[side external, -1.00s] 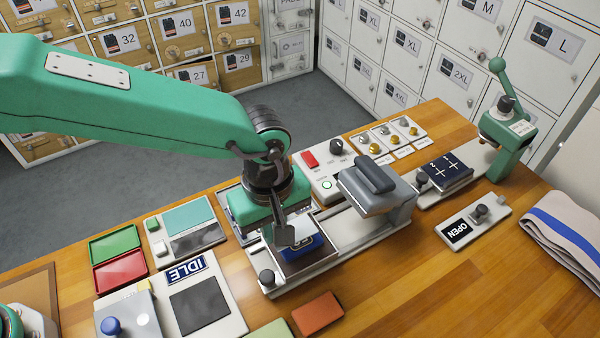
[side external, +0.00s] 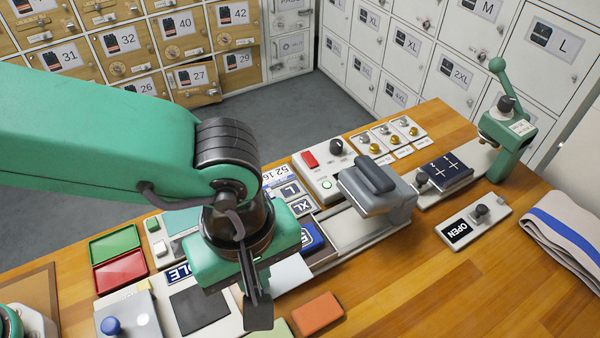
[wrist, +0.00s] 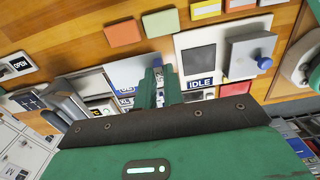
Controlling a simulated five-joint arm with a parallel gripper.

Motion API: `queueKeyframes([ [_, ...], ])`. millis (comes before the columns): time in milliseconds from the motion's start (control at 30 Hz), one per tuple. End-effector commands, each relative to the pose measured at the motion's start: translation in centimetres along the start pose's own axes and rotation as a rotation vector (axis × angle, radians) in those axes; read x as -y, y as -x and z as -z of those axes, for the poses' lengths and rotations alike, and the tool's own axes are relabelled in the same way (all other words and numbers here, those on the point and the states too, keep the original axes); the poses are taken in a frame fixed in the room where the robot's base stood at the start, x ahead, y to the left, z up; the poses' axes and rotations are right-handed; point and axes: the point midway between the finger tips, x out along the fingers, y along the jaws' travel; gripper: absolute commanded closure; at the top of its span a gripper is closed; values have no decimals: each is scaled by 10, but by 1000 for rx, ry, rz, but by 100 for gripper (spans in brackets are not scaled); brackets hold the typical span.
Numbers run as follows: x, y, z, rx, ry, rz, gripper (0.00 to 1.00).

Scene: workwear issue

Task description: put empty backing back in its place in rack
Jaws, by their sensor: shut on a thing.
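My gripper (side external: 258,314) is shut on a thin, pale, plain sheet, the empty backing (side external: 288,276). The backing juts out to the right of the fingers and hangs above the table's front part. In the wrist view my gripper (wrist: 158,72) has the pale backing (wrist: 130,72) at its left side. A row of printed cards, with an L card (side external: 289,190) and an XL card (side external: 301,207), lies behind my gripper where the rack seems to be. My gripper hides much of that area. A blue printed piece (side external: 311,236) lies on the press bed.
The grey heat press (side external: 375,190) stands right of my gripper. An IDLE panel with a dark pad (side external: 198,308) is at the left. An orange block (side external: 318,313) lies at the front. Green and red trays (side external: 118,258) are far left.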

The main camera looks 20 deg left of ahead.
Motion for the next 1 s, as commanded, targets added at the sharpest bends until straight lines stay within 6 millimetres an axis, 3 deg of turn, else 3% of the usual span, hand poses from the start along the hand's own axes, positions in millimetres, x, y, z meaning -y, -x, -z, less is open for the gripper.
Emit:
queueKeyframes([
  [667,-2,-2,7,0,1,1,100],
  [867,-7,-10,33,-1,5,2,100],
  [1000,-12,-19,64,0,7,2,100],
])
